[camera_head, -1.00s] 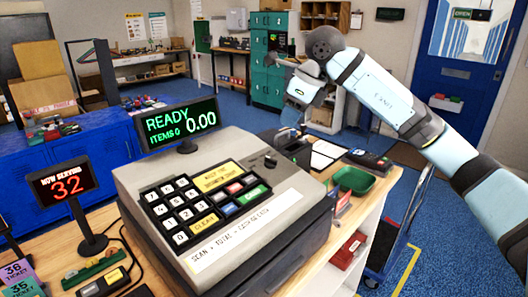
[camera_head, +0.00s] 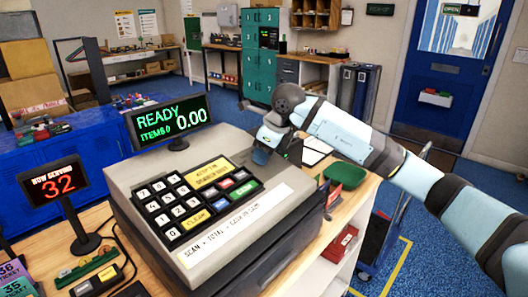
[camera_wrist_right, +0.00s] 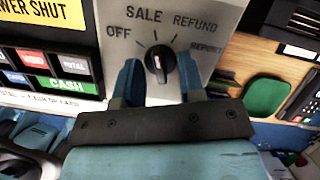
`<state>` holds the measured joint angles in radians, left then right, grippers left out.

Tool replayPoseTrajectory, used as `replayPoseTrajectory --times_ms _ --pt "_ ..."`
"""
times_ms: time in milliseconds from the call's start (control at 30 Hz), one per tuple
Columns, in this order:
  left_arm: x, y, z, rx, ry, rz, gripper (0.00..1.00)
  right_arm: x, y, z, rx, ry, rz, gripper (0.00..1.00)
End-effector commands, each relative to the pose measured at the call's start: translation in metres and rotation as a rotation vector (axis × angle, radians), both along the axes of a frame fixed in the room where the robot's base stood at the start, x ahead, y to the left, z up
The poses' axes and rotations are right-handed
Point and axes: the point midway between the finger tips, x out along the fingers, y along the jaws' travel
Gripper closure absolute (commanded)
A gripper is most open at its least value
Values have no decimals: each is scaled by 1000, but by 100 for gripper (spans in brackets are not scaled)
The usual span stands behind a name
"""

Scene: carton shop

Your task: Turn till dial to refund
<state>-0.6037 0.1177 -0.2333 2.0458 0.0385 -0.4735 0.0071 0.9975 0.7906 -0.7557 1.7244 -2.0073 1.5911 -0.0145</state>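The till (camera_head: 215,215) stands on the counter, its screen (camera_head: 170,121) reading READY, ITEMS 0, 0.00. In the right wrist view its black dial (camera_wrist_right: 159,63) sits on a grey panel marked OFF, SALE, REFUND and REPORT. The dial's knob stands nearly upright, seemingly towards SALE; its exact pointing is hard to tell. My right gripper (camera_head: 262,152) is at the till's back right corner and hides the dial in the head view. In the wrist view this gripper (camera_wrist_right: 158,80) is open, one blue finger on each side of the dial, with gaps visible. My left gripper is out of view.
A green tray (camera_head: 345,175) lies on the counter right of the till. A NOW SERVING display (camera_head: 60,185) reading 32 stands at the left. Blue cabinets (camera_head: 60,165) are behind. A trolley (camera_head: 385,235) stands on the floor at the right.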

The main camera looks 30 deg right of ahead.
Motion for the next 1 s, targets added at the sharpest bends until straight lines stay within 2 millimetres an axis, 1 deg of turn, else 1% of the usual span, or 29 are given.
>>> replayPoseTrajectory --times_ms 167,267,300,333,667,867,1000 --pt "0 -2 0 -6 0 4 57 0 0 0 0 0 0 64" --pt "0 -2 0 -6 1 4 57 0 0 0 0 0 0 84" --pt "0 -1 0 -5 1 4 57 0 0 0 0 0 0 94" --pt "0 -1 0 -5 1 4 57 0 0 0 0 0 0 100" --pt "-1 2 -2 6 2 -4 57 0 0 -1 4 4 -18 100" --pt "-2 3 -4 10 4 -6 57 -1 1 -2 21 10 -100 100" --pt "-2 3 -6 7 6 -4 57 -1 1 -2 40 18 -196 100"
